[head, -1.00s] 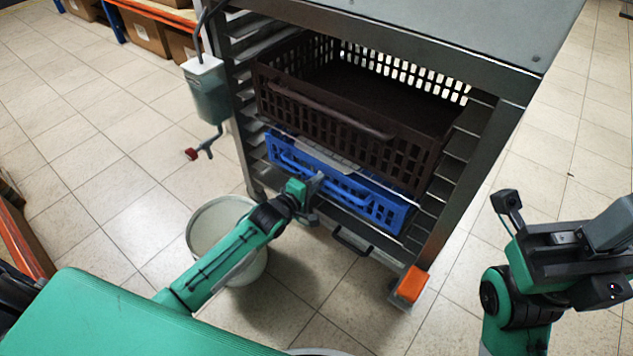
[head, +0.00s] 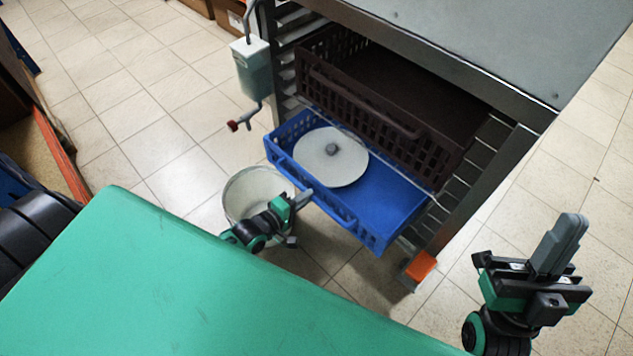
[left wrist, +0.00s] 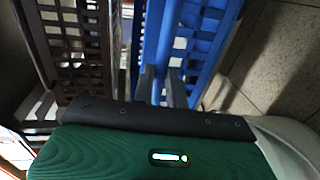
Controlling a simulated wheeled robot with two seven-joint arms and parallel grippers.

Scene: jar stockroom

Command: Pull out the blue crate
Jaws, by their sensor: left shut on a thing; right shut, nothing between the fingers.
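The blue crate (head: 388,206) sticks well out of the rack under a brown crate in the head view. A pale round disc (head: 331,156) with a dark knob lies inside it. My left gripper (head: 303,198) is shut on the blue crate's front edge, near the middle of that side. In the left wrist view the fingers (left wrist: 165,85) meet the crate's blue wall (left wrist: 192,40). My right gripper (head: 560,245) is shut and empty, out in the open at the right, away from the rack.
The brown crate (head: 375,115) sits one level higher in the metal rack (head: 480,75). A white bucket (head: 250,190) stands on the floor below my left gripper. A dispenser (head: 252,70) hangs at the rack's left. An orange caster cover (head: 420,266) is at the rack's foot.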

